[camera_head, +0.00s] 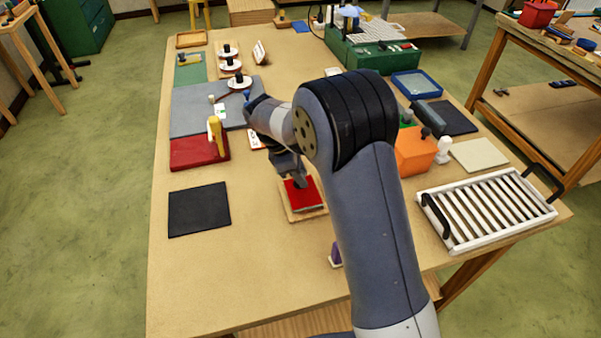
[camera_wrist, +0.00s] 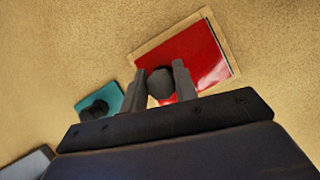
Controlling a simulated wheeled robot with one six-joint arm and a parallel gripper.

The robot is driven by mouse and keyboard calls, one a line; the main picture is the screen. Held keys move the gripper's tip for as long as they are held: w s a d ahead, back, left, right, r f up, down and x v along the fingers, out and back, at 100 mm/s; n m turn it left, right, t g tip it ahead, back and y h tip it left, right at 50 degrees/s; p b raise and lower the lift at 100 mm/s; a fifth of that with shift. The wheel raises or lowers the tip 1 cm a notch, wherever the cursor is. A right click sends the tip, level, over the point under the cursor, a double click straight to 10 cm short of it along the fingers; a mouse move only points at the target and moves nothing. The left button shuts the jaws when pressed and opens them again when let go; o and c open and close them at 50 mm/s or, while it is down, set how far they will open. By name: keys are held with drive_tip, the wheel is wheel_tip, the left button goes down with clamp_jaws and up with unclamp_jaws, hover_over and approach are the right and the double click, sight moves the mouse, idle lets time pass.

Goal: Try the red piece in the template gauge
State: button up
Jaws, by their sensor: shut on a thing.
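The red piece (camera_head: 305,196) is a glossy flat panel with a dark knob (camera_wrist: 160,84) on top. It lies over a light wooden board (camera_head: 291,217) that looks like the template gauge. In the wrist view the red piece (camera_wrist: 205,55) sits within the board's pale rim (camera_wrist: 150,47). I cannot tell whether it is fully seated or just above. My gripper (camera_wrist: 161,82) is shut on the knob, one finger on each side. In the head view my gripper (camera_head: 298,180) is partly hidden by my arm, at the board's far side.
A teal piece with a dark knob (camera_wrist: 103,103) lies close by in the wrist view. A dark mat (camera_head: 199,209) and a red block (camera_head: 198,152) lie to the left. An orange block (camera_head: 413,152) and a white slatted rack (camera_head: 485,208) stand right. The front left table is clear.

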drive_tip(key=shift+f+b, duration=0.35)
drive_tip(key=shift+f, duration=0.6)
idle(0.4)
drive_tip(key=o, duration=1)
drive_tip(key=b+v, duration=0.1)
drive_tip(key=v, duration=0.9)
drive_tip(key=shift+a+r, duration=0.15)
drive_tip(key=shift+r, duration=0.25)
drive_tip(key=shift+f, duration=0.1)
drive_tip(key=p+x, duration=0.1)
drive_tip(key=x, duration=0.9)
drive_tip(key=shift+f, duration=0.15)
drive_tip(key=shift+r+p, duration=0.3)
drive_tip(key=shift+r, duration=0.15)
